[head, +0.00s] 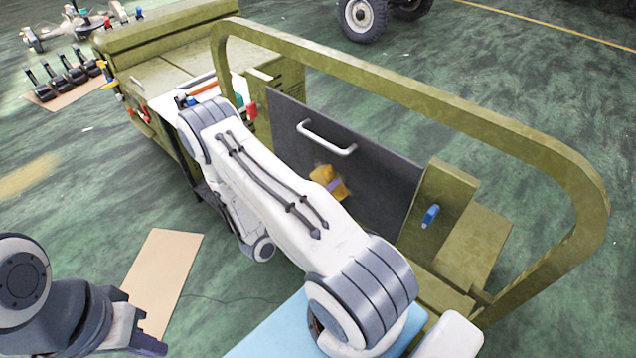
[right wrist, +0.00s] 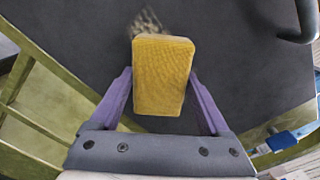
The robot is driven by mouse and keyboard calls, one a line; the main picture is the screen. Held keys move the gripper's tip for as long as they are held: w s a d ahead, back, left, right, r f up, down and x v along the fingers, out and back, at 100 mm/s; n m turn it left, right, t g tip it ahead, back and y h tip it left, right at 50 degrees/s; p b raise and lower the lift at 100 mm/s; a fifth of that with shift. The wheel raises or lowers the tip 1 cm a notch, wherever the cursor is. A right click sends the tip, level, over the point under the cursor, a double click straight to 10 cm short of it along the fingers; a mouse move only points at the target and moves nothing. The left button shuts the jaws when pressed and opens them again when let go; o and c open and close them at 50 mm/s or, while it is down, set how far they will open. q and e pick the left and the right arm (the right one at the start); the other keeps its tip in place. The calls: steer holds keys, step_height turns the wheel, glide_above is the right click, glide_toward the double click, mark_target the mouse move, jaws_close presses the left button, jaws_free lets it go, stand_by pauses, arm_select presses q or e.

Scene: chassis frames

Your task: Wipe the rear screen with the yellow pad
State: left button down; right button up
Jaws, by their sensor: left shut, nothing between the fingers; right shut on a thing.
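The rear screen (head: 370,165) is a dark grey upright panel with a light bar handle, set in the olive vehicle frame. It also fills most of the right wrist view (right wrist: 240,70). My right gripper (right wrist: 160,90) is shut on the yellow pad (right wrist: 162,75), which also shows in front of the screen in the head view (head: 327,178). A pale brownish smudge (right wrist: 147,20) lies on the screen just beyond the pad's top edge. I cannot tell whether the pad touches the screen. My left gripper (head: 148,345) is shut and empty at the lower left, partly cut off.
An olive tubular hoop (head: 430,95) curves around the screen. A blue-handled item (head: 430,216) is on the olive post right of the screen. A cardboard sheet (head: 165,275) lies on the green floor. A light blue surface (head: 275,335) is below my right arm.

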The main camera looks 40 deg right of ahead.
mark_target(315, 182)
steer(key=shift+s+d+p, duration=0.1)
steer(key=shift+s+p, duration=0.25)
steer(key=shift+s, duration=1.5)
steer(key=shift+s+d+p, duration=0.15)
steer(key=shift+s, duration=0.7)
steer(key=shift+s+d+p, duration=0.1)
steer(key=shift+s+p, duration=0.05)
steer(key=shift+s, duration=0.7)
steer(key=shift+w+a, duration=0.15)
steer(key=shift+w, duration=0.7)
steer(key=shift+w+a, duration=0.15)
steer(key=shift+w, duration=2.5)
steer(key=shift+w+a+b, duration=0.2)
steer(key=shift+w+b, duration=0.3)
steer(key=shift+w, duration=1.1)
steer(key=shift+w+b, duration=0.35)
steer(key=shift+w, duration=1.45)
